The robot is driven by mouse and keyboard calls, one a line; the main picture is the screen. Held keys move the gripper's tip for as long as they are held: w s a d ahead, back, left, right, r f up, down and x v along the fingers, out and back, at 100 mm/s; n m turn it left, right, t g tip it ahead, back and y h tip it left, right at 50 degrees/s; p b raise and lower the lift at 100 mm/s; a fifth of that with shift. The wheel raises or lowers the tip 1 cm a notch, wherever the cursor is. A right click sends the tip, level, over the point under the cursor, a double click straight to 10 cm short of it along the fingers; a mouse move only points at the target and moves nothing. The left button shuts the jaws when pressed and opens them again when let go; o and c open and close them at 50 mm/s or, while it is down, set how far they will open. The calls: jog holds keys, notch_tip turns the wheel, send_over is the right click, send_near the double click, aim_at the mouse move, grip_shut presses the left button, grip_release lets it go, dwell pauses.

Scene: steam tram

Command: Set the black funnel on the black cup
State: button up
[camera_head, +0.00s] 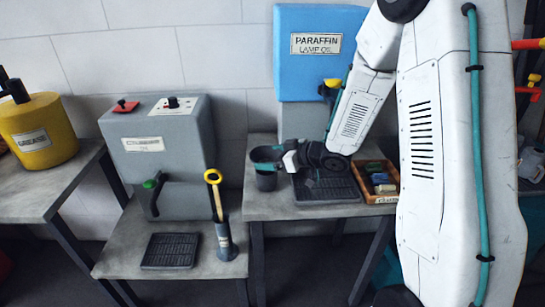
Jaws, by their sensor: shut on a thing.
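My gripper (268,158) is at the left end of the right-hand table, with teal fingers shut on a dark, wide-rimmed piece that looks like the black funnel (264,153). The black cup (266,182) stands upright on the table directly below it. In this view the funnel's lower part overlaps the cup's top. I cannot tell whether the funnel touches the cup or hangs just above it. The fingers partly hide both the funnel and the cup's rim.
A black drip tray (326,192) and a wooden crate (384,198) lie right of the cup, below the blue paraffin tank (312,75). On the lower table stand a grey machine (150,165), a black grate (169,251) and a grey cylinder (226,240) holding a yellow-handled tool.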

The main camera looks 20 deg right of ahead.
jog(key=shift+f, duration=1.1)
jog(key=o, duration=0.8)
jog(key=shift+o, duration=0.2)
jog(key=shift+r+v, duration=0.25)
jog(key=shift+v, duration=1.1)
jog(key=shift+r+v, duration=0.2)
jog(key=shift+v, duration=1.2)
jog(key=shift+w+a, duration=0.15)
jog(key=shift+w, duration=0.05)
notch_tip(320, 180, up, 6)
jog(key=shift+s, duration=0.1)
